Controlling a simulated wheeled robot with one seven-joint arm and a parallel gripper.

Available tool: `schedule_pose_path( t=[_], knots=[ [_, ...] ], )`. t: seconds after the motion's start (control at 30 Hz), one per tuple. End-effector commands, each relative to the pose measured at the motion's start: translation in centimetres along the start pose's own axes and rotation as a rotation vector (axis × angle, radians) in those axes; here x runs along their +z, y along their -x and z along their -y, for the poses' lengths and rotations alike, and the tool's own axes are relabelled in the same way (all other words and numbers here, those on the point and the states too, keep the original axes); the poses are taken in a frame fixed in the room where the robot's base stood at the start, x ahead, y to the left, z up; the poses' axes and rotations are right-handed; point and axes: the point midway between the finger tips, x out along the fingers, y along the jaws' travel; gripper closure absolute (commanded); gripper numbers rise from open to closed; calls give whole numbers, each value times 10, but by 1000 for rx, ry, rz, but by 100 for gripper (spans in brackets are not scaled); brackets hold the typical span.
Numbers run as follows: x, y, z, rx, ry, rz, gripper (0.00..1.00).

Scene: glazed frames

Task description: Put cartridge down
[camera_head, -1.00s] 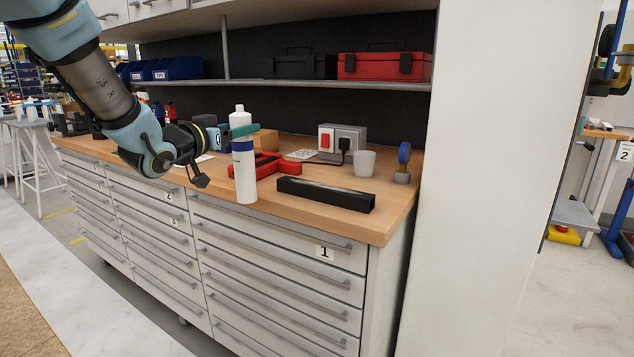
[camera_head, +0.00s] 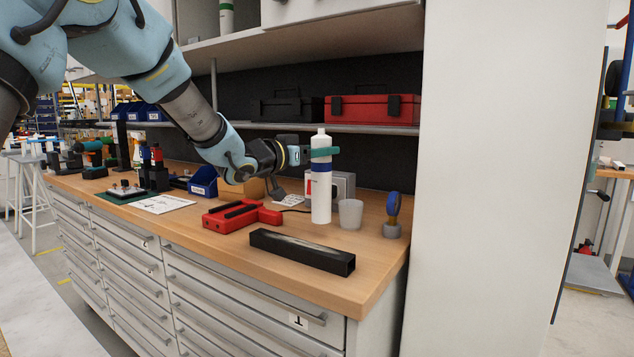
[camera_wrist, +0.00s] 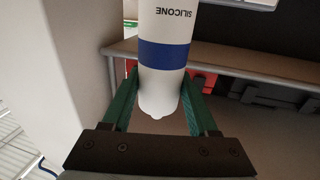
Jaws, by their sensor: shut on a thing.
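The white silicone cartridge (camera_head: 321,195) with a blue band is upright in the head view, over the right part of the wooden worktop (camera_head: 290,285). My gripper (camera_head: 318,152) is shut on it near its top, with green fingers on either side. In the wrist view the cartridge (camera_wrist: 165,88) sits between the green fingers (camera_wrist: 163,100), and the word SILICONE is readable upside down. Its lower end looks close to the worktop, but I cannot tell whether it touches.
A clear cup (camera_head: 350,214) stands just right of the cartridge, and a blue-topped tool (camera_head: 393,215) beyond it. A black square tube (camera_head: 300,252) lies in front. A red clamp-like device (camera_head: 240,217) is to the left. A shelf (camera_head: 370,129) with a red toolbox (camera_head: 372,109) is behind.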

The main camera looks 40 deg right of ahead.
Motion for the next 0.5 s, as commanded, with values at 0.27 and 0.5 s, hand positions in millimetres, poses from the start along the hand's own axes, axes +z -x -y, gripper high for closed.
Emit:
schedule_pose_path(
  t=[0.27, 0.5],
  knots=[
    [22, 0, 0, 0, 0, -1, 100],
    [46, 0, 0, 1, -2, -4, 100]
  ],
)
